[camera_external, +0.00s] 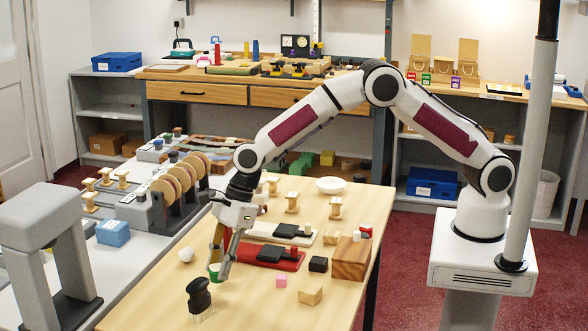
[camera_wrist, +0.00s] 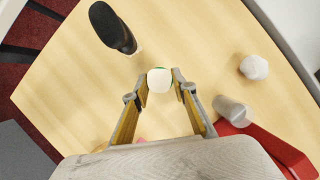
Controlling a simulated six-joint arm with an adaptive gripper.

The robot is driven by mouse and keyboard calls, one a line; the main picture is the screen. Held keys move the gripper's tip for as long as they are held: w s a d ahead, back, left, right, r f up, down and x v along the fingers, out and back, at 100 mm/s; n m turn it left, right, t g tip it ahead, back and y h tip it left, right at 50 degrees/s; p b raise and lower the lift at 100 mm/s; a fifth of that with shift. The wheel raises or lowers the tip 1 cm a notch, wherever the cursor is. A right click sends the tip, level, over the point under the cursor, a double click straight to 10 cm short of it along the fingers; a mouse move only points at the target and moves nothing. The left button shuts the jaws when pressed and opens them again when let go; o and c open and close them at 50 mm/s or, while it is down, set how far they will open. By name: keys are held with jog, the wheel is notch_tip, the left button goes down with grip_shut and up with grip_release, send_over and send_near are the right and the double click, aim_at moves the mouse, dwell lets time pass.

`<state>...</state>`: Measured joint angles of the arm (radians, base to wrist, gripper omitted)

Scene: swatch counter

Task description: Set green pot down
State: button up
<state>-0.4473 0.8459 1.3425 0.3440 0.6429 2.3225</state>
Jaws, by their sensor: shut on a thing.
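The green pot (camera_external: 214,268) shows as a small patch of green between the fingertips of my gripper (camera_external: 218,272), low over the front part of the wooden table (camera_external: 145,295). In the wrist view the pot (camera_wrist: 160,80) has a pale, whitish top and a thin green edge. The fingertips of my gripper (camera_wrist: 160,84) close on its two sides. The fingers hide most of the pot in the outside view. I cannot tell whether its underside touches the tabletop.
A black-handled thing (camera_external: 199,296) stands in front of the gripper, and a white ball (camera_external: 186,255) lies to its left. A red board (camera_external: 270,259) with a black piece is close on the right. A pink cube (camera_external: 281,281) and wooden block (camera_external: 310,295) lie further right.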

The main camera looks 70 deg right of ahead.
jog(key=shift+f, duration=1.8)
jog(key=shift+f, duration=0.1)
jog(key=o, duration=1.2)
jog(key=shift+v, duration=6.1)
jog(key=shift+w, duration=0.1)
